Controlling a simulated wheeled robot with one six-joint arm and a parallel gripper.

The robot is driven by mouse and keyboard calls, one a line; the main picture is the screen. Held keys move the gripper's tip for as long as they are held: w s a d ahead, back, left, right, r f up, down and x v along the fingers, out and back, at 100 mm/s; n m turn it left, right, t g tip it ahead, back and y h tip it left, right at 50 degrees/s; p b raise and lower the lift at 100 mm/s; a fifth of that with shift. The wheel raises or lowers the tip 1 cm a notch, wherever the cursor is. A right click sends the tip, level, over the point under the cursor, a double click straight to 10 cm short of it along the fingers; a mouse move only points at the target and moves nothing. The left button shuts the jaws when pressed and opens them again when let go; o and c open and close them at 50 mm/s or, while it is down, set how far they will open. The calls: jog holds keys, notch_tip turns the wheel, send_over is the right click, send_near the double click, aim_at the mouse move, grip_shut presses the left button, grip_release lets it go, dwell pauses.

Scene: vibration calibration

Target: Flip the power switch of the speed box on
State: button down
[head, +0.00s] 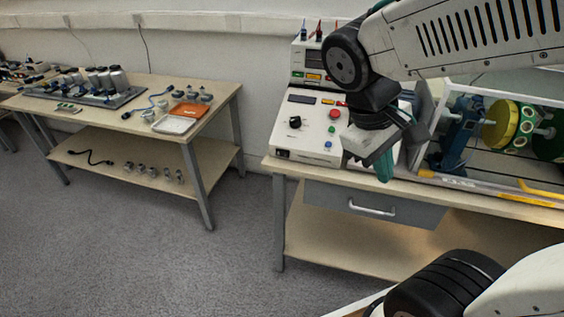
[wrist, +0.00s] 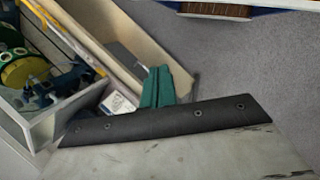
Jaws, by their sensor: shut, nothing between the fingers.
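The speed box (head: 309,124) is a white sloped control box at the left end of the right-hand bench. Its face carries a dark display, a black knob (head: 295,122), a red button, a green button and small blue parts near its lower right. I cannot tell which part is the power switch or how it is set. My gripper (head: 384,166) has green fingers, shut and empty, pointing down just right of the box at the bench's front edge. The green fingers also show in the wrist view (wrist: 158,87), where the box's switch face is not visible.
A second instrument box (head: 313,64) stands behind the speed box. A framed machine with a yellow wheel (head: 501,125) stands to the right. A grey drawer (head: 372,204) hangs under the bench. Another bench (head: 216,118) with parts stands left, with open floor between.

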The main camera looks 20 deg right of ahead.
aim_at(285, 156)
jog(key=w+a+f+n+t+h, duration=0.2)
jog(key=w+f+n+h, duration=0.35)
jog(key=w, duration=0.35)
jog(key=w+a+f+n+t+h, duration=0.1)
jog(key=w+f+n+t+h, duration=0.1)
jog(key=w+f+n+h, duration=0.4)
jog(key=w+a+f+n+t+y, duration=0.3)
jog(key=w+a+f+n+t, duration=0.6)
jog(key=a+f+n, duration=0.3)
jog(key=shift+a+f+n+t, duration=0.4)
jog(key=shift+a+n+t, duration=0.1)
jog(key=shift+t, duration=0.4)
jog(key=x, duration=1.4)
